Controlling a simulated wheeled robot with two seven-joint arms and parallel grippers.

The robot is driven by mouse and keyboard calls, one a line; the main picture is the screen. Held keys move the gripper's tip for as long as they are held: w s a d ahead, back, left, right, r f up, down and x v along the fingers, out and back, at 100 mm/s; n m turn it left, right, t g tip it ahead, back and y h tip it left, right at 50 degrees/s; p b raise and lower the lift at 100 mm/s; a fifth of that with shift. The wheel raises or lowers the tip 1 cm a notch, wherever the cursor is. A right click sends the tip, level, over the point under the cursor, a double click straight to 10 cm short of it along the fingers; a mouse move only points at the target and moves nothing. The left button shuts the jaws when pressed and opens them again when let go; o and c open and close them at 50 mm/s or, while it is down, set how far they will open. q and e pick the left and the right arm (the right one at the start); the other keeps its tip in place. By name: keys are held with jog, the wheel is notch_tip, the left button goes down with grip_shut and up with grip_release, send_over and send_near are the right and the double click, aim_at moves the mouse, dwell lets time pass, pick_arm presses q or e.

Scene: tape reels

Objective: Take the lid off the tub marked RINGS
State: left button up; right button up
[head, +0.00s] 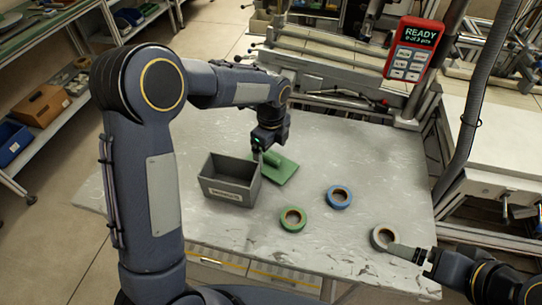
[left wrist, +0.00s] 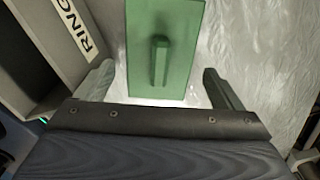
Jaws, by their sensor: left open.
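The grey tub (head: 229,193) stands open on the table; its label reads RINGS in the left wrist view, where part of the tub (left wrist: 40,60) shows at the left. The flat green lid (head: 283,171) lies off the tub, on the table just to its right. In the left wrist view the lid (left wrist: 180,20) has a raised green bar handle (left wrist: 159,62). My left gripper (head: 262,154) is open and empty above the lid, its fingers on either side of the handle and apart from it. My right gripper (head: 398,250) is beside a grey reel; its jaws are unclear.
A green tape reel (head: 293,219) and a blue tape reel (head: 339,197) lie on the table right of the tub. A grey reel (head: 383,237) lies farther right by my right gripper. A red device (head: 413,48) reading READY stands at the back right. The table's left part is clear.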

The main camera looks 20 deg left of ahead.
aim_at(271, 157)
pick_arm(q)
notch_tip(271, 157, up, 9)
jog(key=s+a+r+n+t+h, duration=0.1)
jog(key=s+a+r+n, duration=0.25)
jog(key=s+n, duration=0.3)
jog(key=s+a+r+n+t+h, duration=0.1)
jog(key=s+a+r+n+h, duration=0.1)
jog(key=s+a+n, duration=0.4)
jog(key=s+d+f+n+t, duration=0.1)
jog(key=s+n, duration=0.5)
jog(key=s, duration=0.1)
jog(key=s+d+f+n+t, duration=0.1)
jog(key=s+f+n+t, duration=0.1)
jog(key=s+n, duration=0.3)
jog(key=s, duration=0.2)
jog(key=shift+s+d+f+n+t+h, duration=0.2)
jog(key=shift+s+d+n+t+h, duration=0.1)
jog(key=shift+s+d+n+h, duration=0.1)
